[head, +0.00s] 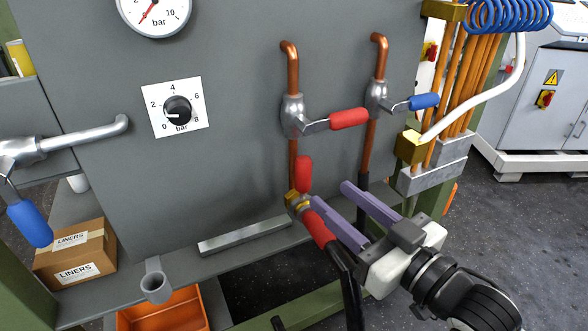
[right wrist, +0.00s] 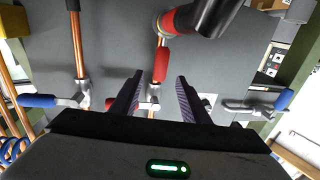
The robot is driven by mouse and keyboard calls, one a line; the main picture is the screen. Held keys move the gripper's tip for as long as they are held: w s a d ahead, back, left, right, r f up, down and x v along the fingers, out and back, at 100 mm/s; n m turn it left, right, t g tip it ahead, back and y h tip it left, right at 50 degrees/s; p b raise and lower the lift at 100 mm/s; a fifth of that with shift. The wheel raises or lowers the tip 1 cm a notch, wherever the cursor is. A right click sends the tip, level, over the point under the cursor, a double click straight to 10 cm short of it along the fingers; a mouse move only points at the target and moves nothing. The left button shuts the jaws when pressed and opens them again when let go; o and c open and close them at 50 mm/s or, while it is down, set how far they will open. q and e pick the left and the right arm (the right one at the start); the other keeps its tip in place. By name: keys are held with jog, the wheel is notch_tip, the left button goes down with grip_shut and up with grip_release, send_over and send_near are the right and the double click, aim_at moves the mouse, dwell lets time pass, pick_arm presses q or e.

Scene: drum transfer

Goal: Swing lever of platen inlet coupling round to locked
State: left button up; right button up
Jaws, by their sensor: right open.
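The platen inlet coupling (head: 298,200) is a brass fitting at the lower end of a copper pipe. A black hose with a red sleeve (head: 318,228) meets it from below. Its red lever (head: 303,173) stands upright along the pipe. In the right wrist view, which looks upside down, the red lever (right wrist: 162,65) appears between my fingers. My right gripper (head: 326,194) is open and empty, its purple fingers just right of the coupling. One finger partly overlaps the hose end. I cannot tell whether either finger touches the lever. My left gripper is not in view.
Above is a valve with a red handle (head: 348,118); to its right is one with a blue handle (head: 423,101). A dial (head: 177,110) sits on the grey panel. A ledge bar (head: 245,236), grey cup (head: 156,284) and liners box (head: 75,255) are lower left.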

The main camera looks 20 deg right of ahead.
aim_at(308, 174)
jog(key=shift+w+a+r, duration=0.25)
jog(key=shift+w, duration=0.35)
jog(key=x, duration=0.8)
jog(key=shift+w+a+b, duration=0.1)
jog(key=shift+w+b, duration=0.2)
jog(key=shift+b, duration=0.1)
grip_shut()
